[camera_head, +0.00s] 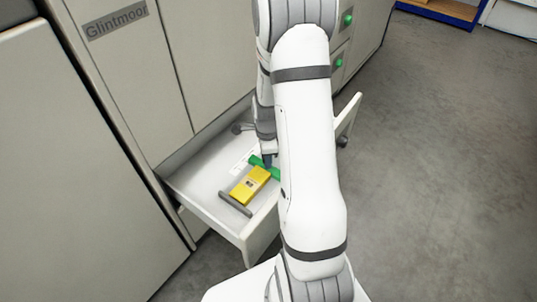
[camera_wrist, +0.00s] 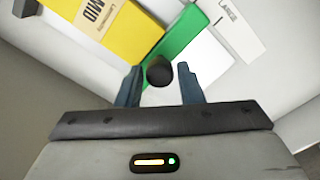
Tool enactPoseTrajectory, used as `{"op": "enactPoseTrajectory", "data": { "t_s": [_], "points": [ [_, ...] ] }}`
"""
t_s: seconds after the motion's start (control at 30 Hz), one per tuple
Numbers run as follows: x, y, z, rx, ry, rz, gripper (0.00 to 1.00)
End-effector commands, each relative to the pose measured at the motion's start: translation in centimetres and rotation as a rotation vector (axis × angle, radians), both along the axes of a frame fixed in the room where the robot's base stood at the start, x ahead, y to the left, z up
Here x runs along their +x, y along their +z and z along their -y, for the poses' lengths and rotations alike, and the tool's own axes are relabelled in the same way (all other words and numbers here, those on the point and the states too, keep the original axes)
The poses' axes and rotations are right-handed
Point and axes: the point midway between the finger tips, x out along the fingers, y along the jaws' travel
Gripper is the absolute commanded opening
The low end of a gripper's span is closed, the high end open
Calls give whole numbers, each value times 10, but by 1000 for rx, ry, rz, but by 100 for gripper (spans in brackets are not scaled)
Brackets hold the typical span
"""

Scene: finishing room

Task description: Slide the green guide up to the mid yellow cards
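The yellow cards (camera_head: 250,185), a block marked "MID", lie in the open drawer and also show at upper left in the wrist view (camera_wrist: 125,35). The green guide (camera_head: 257,161) is a bar along their far side, partly hidden by my arm. In the wrist view the guide (camera_wrist: 182,38) runs close beside the cards; I cannot tell whether they touch. A round dark knob (camera_wrist: 159,70) is at the guide's near end. My gripper (camera_wrist: 159,83) is open, one blue finger on each side of the knob, with gaps showing. It is over the drawer in the head view (camera_head: 268,160).
The drawer (camera_head: 192,183) sticks out from a pale cabinet. A dark grey bar (camera_head: 235,204) lies at the cards' near side. A white label (camera_wrist: 232,25) is beyond the guide. Another small dark object (camera_head: 238,128) is at the drawer's back. Grey floor is clear at right.

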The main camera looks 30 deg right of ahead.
Motion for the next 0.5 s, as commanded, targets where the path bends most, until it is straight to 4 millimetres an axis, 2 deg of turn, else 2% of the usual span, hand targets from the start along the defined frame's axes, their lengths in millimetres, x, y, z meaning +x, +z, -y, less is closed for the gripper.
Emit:
{"op": "enactPoseTrajectory", "data": {
  "t_s": [0.03,0.17,0.37,0.5],
  "points": [
    [0,0,1,0,-2,0,38],
    [-1,0,2,0,-4,-1,49],
    [-1,0,2,0,-5,-1,49],
    [0,11,2,-1,-5,2,49]
  ]
}}
